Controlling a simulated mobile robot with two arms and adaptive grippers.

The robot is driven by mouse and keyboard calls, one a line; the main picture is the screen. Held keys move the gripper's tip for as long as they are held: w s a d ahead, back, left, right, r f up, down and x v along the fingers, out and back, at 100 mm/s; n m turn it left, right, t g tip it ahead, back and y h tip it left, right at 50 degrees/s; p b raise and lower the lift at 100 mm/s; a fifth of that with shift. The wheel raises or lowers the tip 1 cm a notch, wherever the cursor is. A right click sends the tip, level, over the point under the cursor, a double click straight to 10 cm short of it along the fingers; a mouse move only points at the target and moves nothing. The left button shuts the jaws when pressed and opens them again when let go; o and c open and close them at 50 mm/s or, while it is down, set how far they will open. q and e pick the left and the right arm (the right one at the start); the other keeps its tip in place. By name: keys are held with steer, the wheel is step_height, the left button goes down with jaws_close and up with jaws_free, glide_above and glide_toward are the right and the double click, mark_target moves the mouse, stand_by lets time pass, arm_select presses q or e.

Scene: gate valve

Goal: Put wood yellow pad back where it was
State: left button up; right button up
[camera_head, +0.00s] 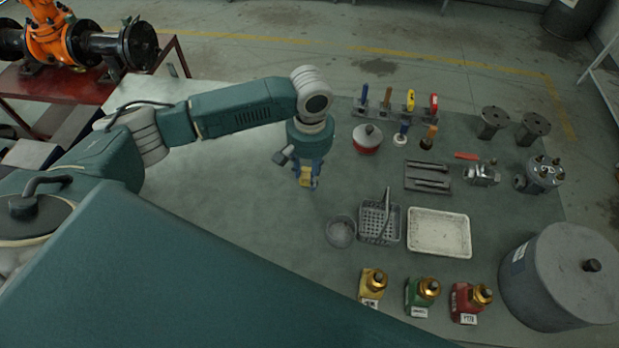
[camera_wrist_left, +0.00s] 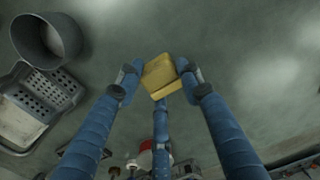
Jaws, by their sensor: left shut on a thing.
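A small yellow wood pad (camera_wrist_left: 159,77) is held between the blue fingers of my left gripper (camera_wrist_left: 160,88) in the left wrist view. The gripper points down and is shut on the pad. I cannot tell how far the pad is above the table. My right gripper is not in view.
The table (camera_head: 240,190) is clear around the gripper. A grey cup (camera_head: 341,232), a perforated basket (camera_head: 380,222) and a white tray (camera_head: 439,232) stand to the right. A red-based pot (camera_head: 367,140) and a tool rack (camera_head: 398,113) stand behind.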

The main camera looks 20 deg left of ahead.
mark_target(309, 181)
arm_select(q)
steer(key=shift+f, duration=1.8)
steer(key=o, duration=1.3)
steer(key=shift+f, duration=0.1)
